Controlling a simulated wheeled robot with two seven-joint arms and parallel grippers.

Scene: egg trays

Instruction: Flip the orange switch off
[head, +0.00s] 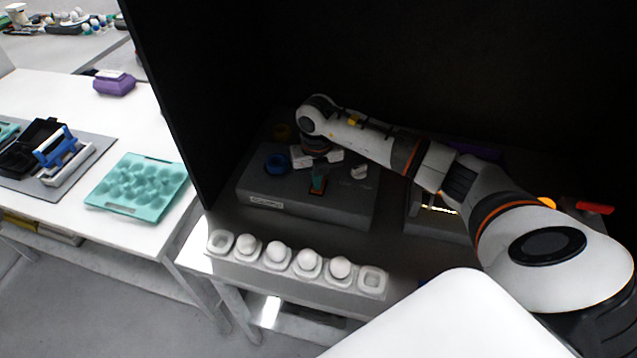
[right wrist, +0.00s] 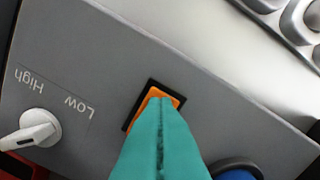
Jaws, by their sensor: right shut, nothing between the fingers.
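The orange switch (right wrist: 152,97) sits in a black frame on the grey box's panel in the right wrist view. The teal fingers of my right gripper (right wrist: 161,112) are shut and empty, in front of the switch, and cover its lower part. I cannot tell whether they touch it or which way it is tipped. In the head view the orange switch (head: 317,192) shows on the dark grey box (head: 340,207), just below my right gripper (head: 319,178). My left gripper is not in view.
A white knob (right wrist: 34,130) marked Low and High and a blue round part (right wrist: 236,172) flank the switch. A white egg holder (head: 375,281) with several eggs stands in front of the box. A dark wall (head: 185,90) encloses the left side.

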